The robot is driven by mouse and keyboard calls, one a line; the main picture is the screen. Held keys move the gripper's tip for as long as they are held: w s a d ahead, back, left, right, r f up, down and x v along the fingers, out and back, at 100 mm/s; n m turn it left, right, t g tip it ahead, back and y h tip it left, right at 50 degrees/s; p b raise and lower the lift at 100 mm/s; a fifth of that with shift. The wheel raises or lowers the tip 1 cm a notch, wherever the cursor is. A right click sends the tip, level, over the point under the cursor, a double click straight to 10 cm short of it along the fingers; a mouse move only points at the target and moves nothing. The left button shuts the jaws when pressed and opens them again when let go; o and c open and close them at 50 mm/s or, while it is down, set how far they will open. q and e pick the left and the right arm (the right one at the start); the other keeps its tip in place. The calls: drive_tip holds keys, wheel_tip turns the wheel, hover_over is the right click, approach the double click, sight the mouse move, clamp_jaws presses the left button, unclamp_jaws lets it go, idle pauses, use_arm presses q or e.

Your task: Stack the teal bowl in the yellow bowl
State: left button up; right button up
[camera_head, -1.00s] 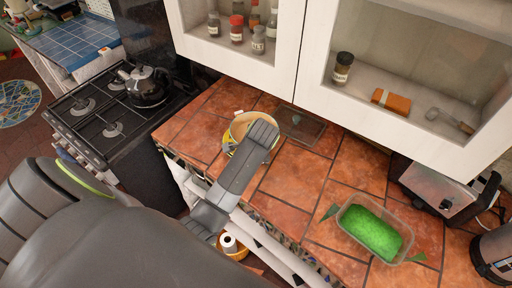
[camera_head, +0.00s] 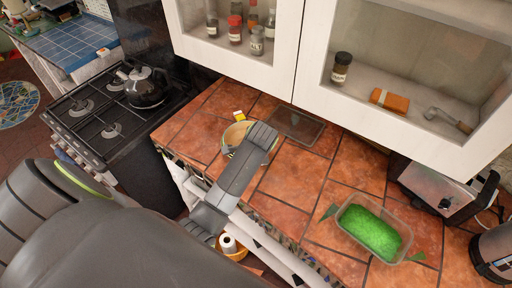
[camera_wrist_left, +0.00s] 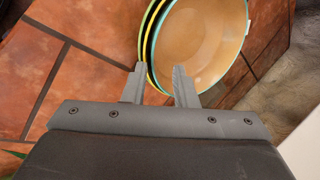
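The teal-rimmed bowl (camera_wrist_left: 210,35), tan inside, fills the top middle of the left wrist view. The yellow bowl's rim (camera_wrist_left: 148,62) shows as a thin arc along its left side, with a dark band between the rims. The teal bowl appears to lie over or in the yellow one; how deep it sits I cannot tell. In the head view the teal bowl (camera_head: 234,134) is partly hidden by my left gripper (camera_head: 263,133). In the wrist view the left gripper's fingers (camera_wrist_left: 160,86) are apart, at the bowls' near rims; contact is unclear. My right gripper is out of view.
A yellow-and-white block (camera_head: 239,114) stands behind the bowls. A dark flat tray (camera_head: 297,125) lies to their right. A clear container with green contents (camera_head: 371,230) is at the right. A stove with a kettle (camera_head: 146,86) is left. Tiles between are clear.

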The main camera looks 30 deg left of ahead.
use_arm(q)
drive_tip(key=b+v, duration=0.2)
drive_tip(key=v, duration=1)
drive_tip(key=shift+r+b, duration=0.3)
drive_tip(key=shift+r, duration=0.2)
